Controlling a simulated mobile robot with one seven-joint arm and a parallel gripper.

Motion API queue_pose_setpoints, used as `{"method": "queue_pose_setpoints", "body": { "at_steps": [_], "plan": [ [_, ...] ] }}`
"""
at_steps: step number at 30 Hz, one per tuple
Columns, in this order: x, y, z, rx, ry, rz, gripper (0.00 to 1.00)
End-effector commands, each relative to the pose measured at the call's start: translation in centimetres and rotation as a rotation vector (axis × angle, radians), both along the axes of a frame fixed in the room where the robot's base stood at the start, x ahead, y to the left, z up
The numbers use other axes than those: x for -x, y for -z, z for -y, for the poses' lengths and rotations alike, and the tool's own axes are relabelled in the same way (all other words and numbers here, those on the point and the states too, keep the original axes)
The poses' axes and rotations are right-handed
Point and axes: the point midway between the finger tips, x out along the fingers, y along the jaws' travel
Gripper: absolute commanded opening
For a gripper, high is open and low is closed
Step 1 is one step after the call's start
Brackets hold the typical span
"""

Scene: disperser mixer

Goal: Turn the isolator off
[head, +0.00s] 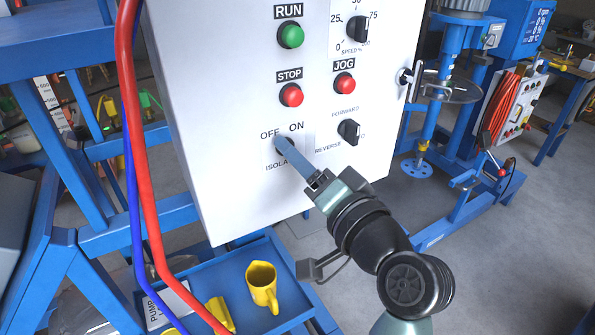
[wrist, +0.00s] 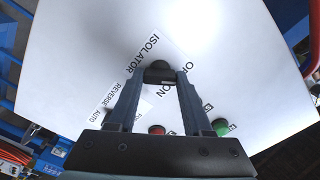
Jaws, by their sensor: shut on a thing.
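The isolator knob (wrist: 160,70) is a small dark knob on the front of the white control panel (head: 225,150), with OFF and ON lettering above it and ISOLATOR below it. My gripper (head: 286,146) reaches the panel from the lower right, and its two long fingers are shut on the knob, one on each side in the wrist view (wrist: 161,76). In the head view the fingers hide most of the knob. Which way the knob points, OFF or ON, I cannot tell.
Above are the green RUN button (head: 291,35), red STOP button (head: 291,95), red JOG button (head: 344,83) and speed dial (head: 357,29). A FORWARD/REVERSE selector (head: 349,132) is close to the right.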

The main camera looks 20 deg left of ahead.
Motion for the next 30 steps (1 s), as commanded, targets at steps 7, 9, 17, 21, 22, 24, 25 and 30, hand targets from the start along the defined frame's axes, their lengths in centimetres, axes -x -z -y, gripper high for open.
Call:
{"method": "queue_pose_setpoints", "body": {
  "at_steps": [7,9,17,21,22,24,25,30],
  "plan": [
    [-0.02,0.12,0.03,0.047,0.000,0.061,0.00],
    [-0.02,0.08,0.03,0.054,0.001,0.068,0.00],
    [-0.02,0.01,0.03,0.062,0.001,0.078,0.00],
    [-0.02,0.01,0.03,0.062,0.001,0.078,0.00],
    [-0.02,0.01,0.03,0.062,0.001,0.078,0.00],
    [-0.02,0.01,0.03,0.062,0.001,0.078,0.57],
    [-0.02,0.01,0.03,0.062,0.001,0.078,0.62],
    [-0.01,0.00,0.02,0.060,0.001,0.076,0.80]
  ]
}}
